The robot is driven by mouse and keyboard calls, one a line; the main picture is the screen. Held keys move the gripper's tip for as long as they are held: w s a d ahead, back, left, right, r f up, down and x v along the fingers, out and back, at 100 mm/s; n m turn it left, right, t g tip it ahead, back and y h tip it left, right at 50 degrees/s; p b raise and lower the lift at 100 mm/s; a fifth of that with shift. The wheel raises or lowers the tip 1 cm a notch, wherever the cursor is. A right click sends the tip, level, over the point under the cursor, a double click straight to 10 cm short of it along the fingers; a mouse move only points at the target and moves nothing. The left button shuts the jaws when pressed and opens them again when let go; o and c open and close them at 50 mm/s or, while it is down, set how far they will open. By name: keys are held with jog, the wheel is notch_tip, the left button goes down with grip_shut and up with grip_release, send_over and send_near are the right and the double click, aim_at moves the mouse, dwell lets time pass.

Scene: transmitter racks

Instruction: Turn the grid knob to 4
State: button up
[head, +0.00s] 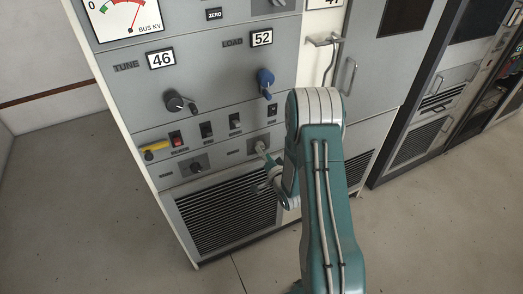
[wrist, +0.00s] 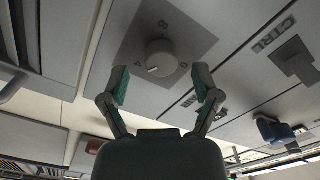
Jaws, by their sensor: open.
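The pale round knob (wrist: 160,57) sits on a darker square plate on the grey panel in the wrist view, seen turned over. A light pointer line on its face points to the lower left of the picture. In the head view the knob (head: 260,147) shows just beyond my gripper (head: 264,162), which my arm partly hides.
A dark knob (head: 195,167) is to the left on the same panel row. Above are a red switch (head: 176,139), a yellow handle (head: 154,147), the black TUNE knob (head: 175,101) and the blue LOAD knob (head: 265,79). A vent grille (head: 225,212) is below.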

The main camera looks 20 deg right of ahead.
jog(key=s, duration=1)
jog(key=shift+d, duration=0.35)
